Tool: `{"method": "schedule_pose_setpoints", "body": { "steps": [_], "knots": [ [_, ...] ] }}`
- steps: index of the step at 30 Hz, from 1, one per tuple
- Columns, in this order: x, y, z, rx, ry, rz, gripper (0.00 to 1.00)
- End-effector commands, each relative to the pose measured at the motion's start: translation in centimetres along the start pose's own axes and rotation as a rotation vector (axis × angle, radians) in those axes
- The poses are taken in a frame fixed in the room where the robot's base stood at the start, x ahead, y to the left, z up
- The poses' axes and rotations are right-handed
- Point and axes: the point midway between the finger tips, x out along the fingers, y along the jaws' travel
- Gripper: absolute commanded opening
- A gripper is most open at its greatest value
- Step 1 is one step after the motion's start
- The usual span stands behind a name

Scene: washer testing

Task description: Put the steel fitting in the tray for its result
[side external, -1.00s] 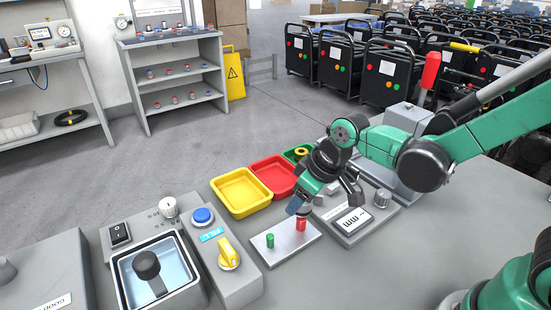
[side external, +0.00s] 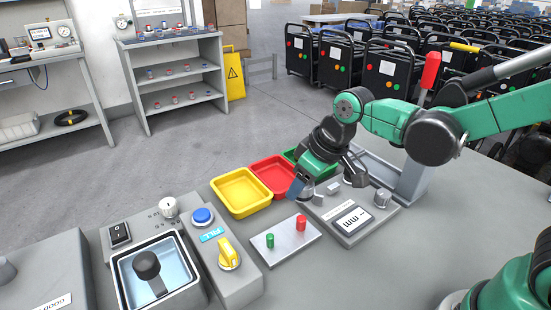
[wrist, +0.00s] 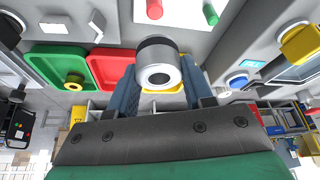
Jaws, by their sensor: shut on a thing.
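My gripper (wrist: 160,85) is shut on the steel fitting (wrist: 158,65), a short bright ring with a dark band and a round hole. In the side external view my gripper (side external: 298,190) holds it above the bench, near the red tray and the plate. The yellow tray (side external: 219,190), red tray (side external: 255,166) and green tray (side external: 288,154) stand in a row. My arm partly hides the red and green trays there. In the wrist view the green tray (wrist: 40,52) holds a brass-coloured ring (wrist: 75,80). The yellow tray is mostly hidden behind the fitting there.
A pale plate (side external: 285,250) with a green peg (side external: 270,240) and a red peg (side external: 301,223) lies in front of the trays. A grey gauge with a display (side external: 353,220) stands to its right. A water basin station (side external: 155,270) with knobs is at left.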

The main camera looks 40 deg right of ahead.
Motion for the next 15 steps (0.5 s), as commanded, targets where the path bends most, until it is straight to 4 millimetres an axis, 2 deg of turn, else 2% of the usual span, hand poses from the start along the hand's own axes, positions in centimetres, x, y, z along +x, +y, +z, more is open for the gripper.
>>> {"method": "schedule_pose_setpoints", "body": {
  "steps": [2,5,9,15],
  "knots": [
    [-0.2,0.8,-0.9,0.005,-0.001,0.003,0.0],
    [-0.9,3.0,-3.0,0.02,-0.003,0.009,0.0],
    [-2.7,7.8,-6.7,0.043,-0.006,0.017,0.0],
    [-6.0,14.5,-9.5,0.069,-0.003,0.028,0.0]
  ]
}}
